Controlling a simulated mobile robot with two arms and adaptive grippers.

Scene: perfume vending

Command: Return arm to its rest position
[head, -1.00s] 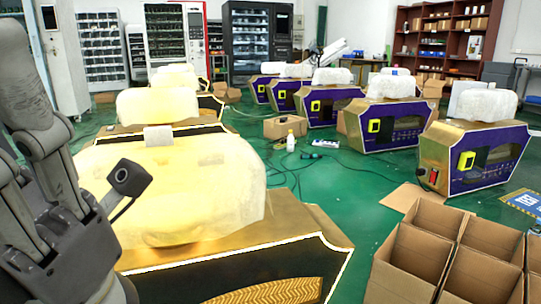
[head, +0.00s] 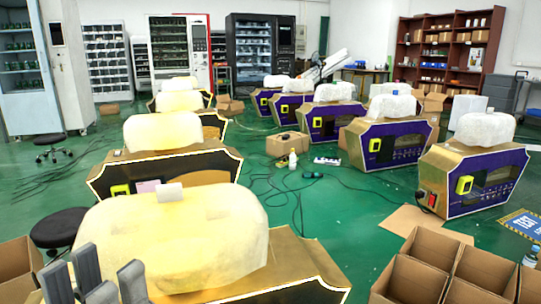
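My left gripper (head: 90,282) shows only in part at the bottom left edge of the head view. Its grey upright parts point up in front of the nearest machine, a gold box with a pale yellow wrapped top (head: 180,240). Its lower part is cut off by the frame. Whether its fingers are apart or closed is unclear, and I see nothing held. My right gripper is not in view.
Open cardboard boxes (head: 404,277) stand at the bottom right, and another box (head: 18,268) is at the left edge. A black stool (head: 58,228) is beside the near machine. Cables and a white bottle (head: 292,158) lie or stand on the green floor between the machine rows.

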